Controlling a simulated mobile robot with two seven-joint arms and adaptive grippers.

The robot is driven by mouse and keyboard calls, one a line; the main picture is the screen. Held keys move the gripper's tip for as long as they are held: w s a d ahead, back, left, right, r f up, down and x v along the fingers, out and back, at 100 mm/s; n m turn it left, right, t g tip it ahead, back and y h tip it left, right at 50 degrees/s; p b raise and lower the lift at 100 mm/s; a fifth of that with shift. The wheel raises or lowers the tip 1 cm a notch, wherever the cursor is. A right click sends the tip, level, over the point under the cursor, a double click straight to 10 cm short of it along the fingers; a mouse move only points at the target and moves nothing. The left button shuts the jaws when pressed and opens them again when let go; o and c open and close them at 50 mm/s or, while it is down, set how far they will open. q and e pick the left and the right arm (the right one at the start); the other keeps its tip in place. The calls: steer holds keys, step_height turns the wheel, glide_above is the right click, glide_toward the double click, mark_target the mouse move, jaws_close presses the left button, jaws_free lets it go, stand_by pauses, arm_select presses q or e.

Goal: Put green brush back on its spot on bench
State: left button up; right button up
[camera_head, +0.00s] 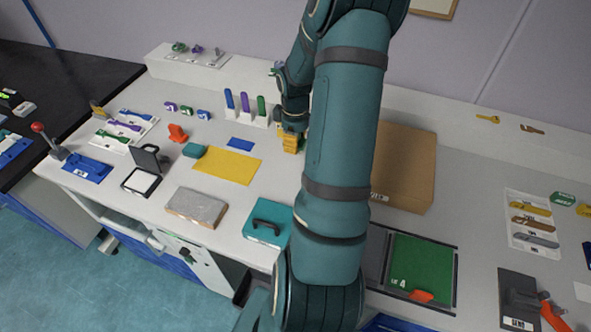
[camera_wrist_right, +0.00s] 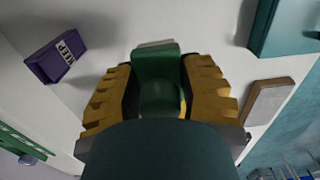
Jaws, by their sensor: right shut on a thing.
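My right gripper (camera_head: 291,143) is over the back middle of the bench, just right of the upright rack, partly covered by my own arm. In the right wrist view its yellow fingers (camera_wrist_right: 160,98) are shut on the green brush (camera_wrist_right: 155,65), one finger on each side. Only the brush's green body and a pale end show there; the rest is hidden by the gripper. In the head view I cannot make out the brush. The bench (camera_head: 285,175) is light grey. I cannot tell which place on it is the brush's spot. My left gripper is not in view.
A white rack (camera_head: 249,120) holds blue, purple and green upright tools beside the gripper. A blue mat (camera_head: 240,144), a yellow mat (camera_head: 228,166), a grey block (camera_head: 197,207) and a teal case (camera_head: 267,222) lie nearer the front. A cardboard box (camera_head: 405,165) stands right of my arm.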

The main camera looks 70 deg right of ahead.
step_height(320, 180, down, 10)
steer(key=shift+r+b, duration=0.1)
steer(key=shift+b, duration=0.7)
steer(key=o, duration=1.1)
steer(key=shift+o, duration=0.2)
step_height(320, 180, up, 12)
steer(key=shift+r+p, duration=0.1)
steer(key=shift+p, duration=0.9)
steer(key=shift+s, duration=0.1)
